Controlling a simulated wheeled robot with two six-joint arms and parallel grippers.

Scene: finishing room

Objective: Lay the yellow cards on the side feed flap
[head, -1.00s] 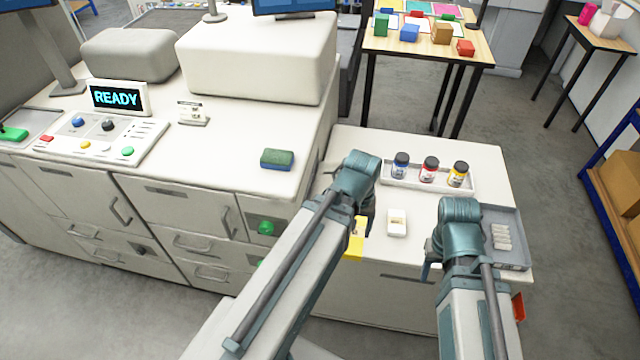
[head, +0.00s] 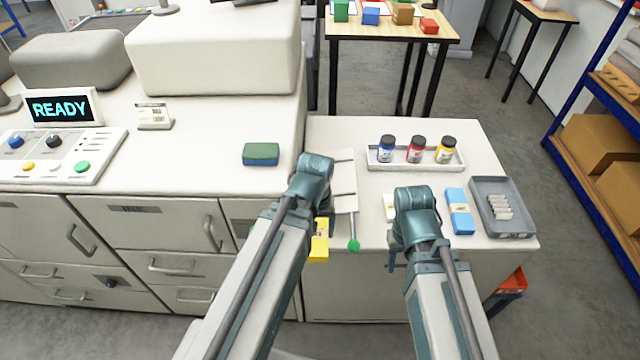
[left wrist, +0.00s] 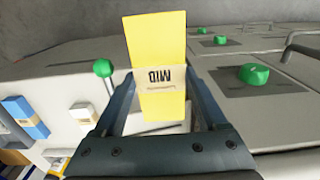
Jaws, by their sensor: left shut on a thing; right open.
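My left gripper (head: 322,226) is shut on the yellow cards (head: 319,246), which hang out below it. In the left wrist view the yellow cards (left wrist: 158,42) stand between the two fingers, with a pale band marked "MID" around them. A pale flap (head: 345,188) with dark bars and a green-knobbed lever (head: 353,245) lies just right of my left gripper, beside the big machine. It looks like the side feed flap; my left arm hides part of it. The cards are apart from its visible part. My right gripper (head: 391,262) is open, low at the side table's front edge, mostly hidden by its arm.
On the side table (head: 340,130) are a white tray (head: 375,164) of three bottles, a blue pack (head: 460,211), a half-hidden white pack (head: 389,207) and a grey tray (head: 520,223). A green-and-blue pad (head: 261,154) lies on the machine. The table's back left is clear.

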